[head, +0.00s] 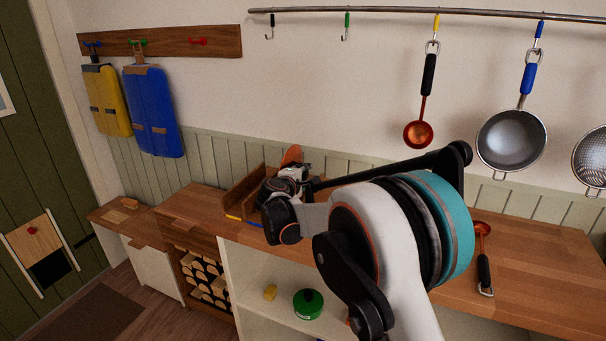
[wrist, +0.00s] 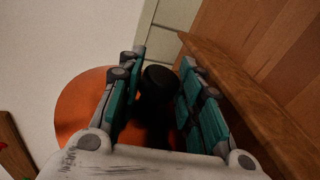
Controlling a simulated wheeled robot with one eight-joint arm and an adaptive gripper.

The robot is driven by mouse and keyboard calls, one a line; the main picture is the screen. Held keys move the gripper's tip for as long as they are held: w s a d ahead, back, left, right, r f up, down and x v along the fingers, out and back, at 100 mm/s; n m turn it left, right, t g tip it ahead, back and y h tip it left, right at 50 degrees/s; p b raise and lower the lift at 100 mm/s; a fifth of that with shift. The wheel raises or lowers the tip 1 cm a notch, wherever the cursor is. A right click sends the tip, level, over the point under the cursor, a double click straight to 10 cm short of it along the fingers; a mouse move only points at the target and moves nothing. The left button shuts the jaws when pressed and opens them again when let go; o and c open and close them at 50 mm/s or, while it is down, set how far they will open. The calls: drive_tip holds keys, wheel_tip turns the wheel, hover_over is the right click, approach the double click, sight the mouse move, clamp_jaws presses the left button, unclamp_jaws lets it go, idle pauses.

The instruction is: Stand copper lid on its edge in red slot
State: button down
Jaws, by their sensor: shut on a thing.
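The copper lid (wrist: 78,105) shows in the wrist view as an orange disc with a black knob (wrist: 158,84). My gripper (wrist: 162,70) is shut on the knob, one finger on either side. In the head view a strip of the lid (head: 292,154) stands up behind my gripper (head: 290,172), at the wooden slotted rack (head: 238,198) on the counter. Yellow and blue marks show on the rack's front edge. A red mark is not visible; my arm hides that part. Whether the lid touches the rack cannot be told.
The wooden counter (head: 545,262) runs along the wall. A copper ladle (head: 483,262) lies on it at the right. A ladle (head: 418,134) and a pan-shaped strainer (head: 511,140) hang from the rail. A green pot (head: 307,304) sits on the shelf below.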

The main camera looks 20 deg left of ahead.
drive_tip(key=shift+s+a+f, duration=0.35)
drive_tip(key=shift+a+f, duration=0.05)
drive_tip(key=shift+a, duration=0.3)
drive_tip(key=c, duration=1.3)
unclamp_jaws()
drive_tip(key=shift+f, duration=0.1)
drive_tip(key=shift+o, duration=1.2)
drive_tip(key=shift+w+a+f, duration=0.2)
drive_tip(key=shift+a+f, duration=0.05)
drive_tip(key=shift+a, duration=0.15)
drive_tip(key=shift+d+r, duration=0.1)
drive_tip(key=shift+r, duration=0.05)
drive_tip(key=shift+w+d, duration=0.1)
drive_tip(key=shift+d, duration=0.1)
drive_tip(key=v, duration=1.2)
drive_tip(key=shift+d+r, duration=0.1)
drive_tip(key=shift+r, duration=0.05)
drive_tip(key=o, duration=1)
drive_tip(key=shift+c, duration=0.2)
